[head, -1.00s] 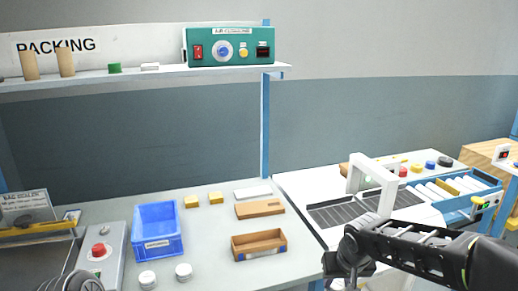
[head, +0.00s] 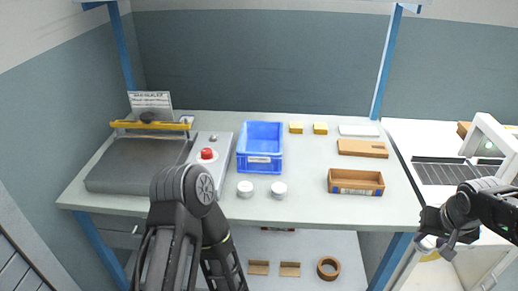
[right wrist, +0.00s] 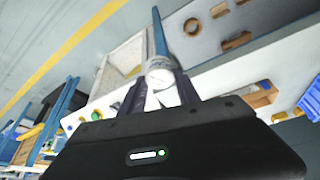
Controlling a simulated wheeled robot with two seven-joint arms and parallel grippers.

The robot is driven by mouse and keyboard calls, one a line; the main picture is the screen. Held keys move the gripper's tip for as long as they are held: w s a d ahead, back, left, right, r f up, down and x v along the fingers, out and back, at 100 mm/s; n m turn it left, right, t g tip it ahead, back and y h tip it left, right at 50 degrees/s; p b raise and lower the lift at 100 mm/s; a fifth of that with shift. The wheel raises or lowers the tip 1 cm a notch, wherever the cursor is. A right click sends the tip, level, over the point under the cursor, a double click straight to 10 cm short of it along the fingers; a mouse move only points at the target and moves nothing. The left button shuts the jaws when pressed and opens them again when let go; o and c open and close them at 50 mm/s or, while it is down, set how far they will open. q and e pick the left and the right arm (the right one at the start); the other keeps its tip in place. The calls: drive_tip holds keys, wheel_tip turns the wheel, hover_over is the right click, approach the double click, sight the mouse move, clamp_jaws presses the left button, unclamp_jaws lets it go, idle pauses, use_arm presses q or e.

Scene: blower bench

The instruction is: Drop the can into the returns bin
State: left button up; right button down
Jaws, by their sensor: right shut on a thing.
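My right gripper (head: 440,238) is at the right, off the bench's front right corner and over the gap beside the machine. In the right wrist view its fingers (right wrist: 160,92) are shut on a pale, whitish can (right wrist: 162,76). A blue bin (head: 260,164) with a label too small to read stands on the bench, well to the left of the gripper. I cannot tell whether it is the returns bin. My left arm rises at the bottom left; its gripper is out of view.
Two white round containers (head: 245,189) stand before the blue bin. A wooden tray (head: 356,188), a brown block (head: 362,148) and yellow blocks (head: 296,127) lie on the bench. A bag sealer (head: 140,160) is at left. A lower shelf (head: 345,250) holds a brown ring (head: 328,268).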

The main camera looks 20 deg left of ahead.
idle(0.3)
drive_tip(key=s+f, duration=0.4)
drive_tip(key=f, duration=0.1)
